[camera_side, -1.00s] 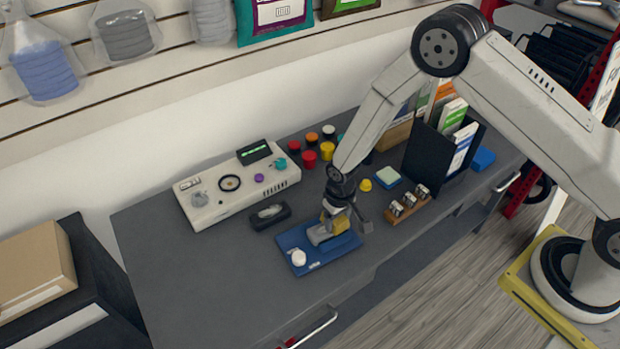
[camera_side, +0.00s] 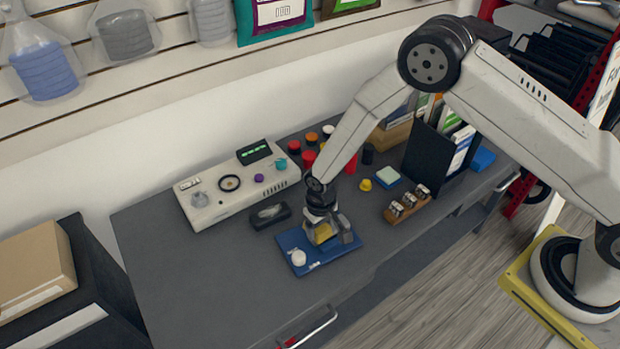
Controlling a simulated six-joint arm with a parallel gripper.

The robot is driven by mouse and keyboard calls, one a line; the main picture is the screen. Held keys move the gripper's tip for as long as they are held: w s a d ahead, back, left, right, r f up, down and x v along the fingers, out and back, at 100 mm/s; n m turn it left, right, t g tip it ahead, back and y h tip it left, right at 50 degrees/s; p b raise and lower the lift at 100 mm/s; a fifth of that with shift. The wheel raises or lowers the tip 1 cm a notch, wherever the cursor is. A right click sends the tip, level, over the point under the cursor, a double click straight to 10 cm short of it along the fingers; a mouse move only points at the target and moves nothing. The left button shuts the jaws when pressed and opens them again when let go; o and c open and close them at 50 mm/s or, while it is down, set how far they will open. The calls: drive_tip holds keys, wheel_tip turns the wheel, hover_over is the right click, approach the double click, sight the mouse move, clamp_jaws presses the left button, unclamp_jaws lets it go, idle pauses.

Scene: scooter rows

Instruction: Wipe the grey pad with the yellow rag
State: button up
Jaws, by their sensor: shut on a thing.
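My gripper (camera_side: 328,236) points down over the blue board (camera_side: 289,241) and is shut on the yellow rag (camera_side: 322,232). The rag shows as a small yellow patch between the grey fingers, low over the middle of the board. The grey pad is mostly or wholly hidden behind the gripper and rag. I cannot tell whether the rag touches it. A white round knob (camera_side: 298,258) sits at the board's front left, apart from the gripper.
A black case (camera_side: 269,215) lies just behind the board. A white instrument box (camera_side: 215,200) stands behind left. A wooden rack (camera_side: 408,207) with small metal pieces and a yellow knob (camera_side: 366,185) stand to the right. The desk's left part (camera_side: 200,275) is clear.

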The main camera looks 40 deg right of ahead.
drive_tip(key=shift+a+r, duration=0.1)
drive_tip(key=shift+a, duration=0.25)
drive_tip(key=shift+d+r, duration=0.1)
drive_tip(key=shift+r, duration=3.85)
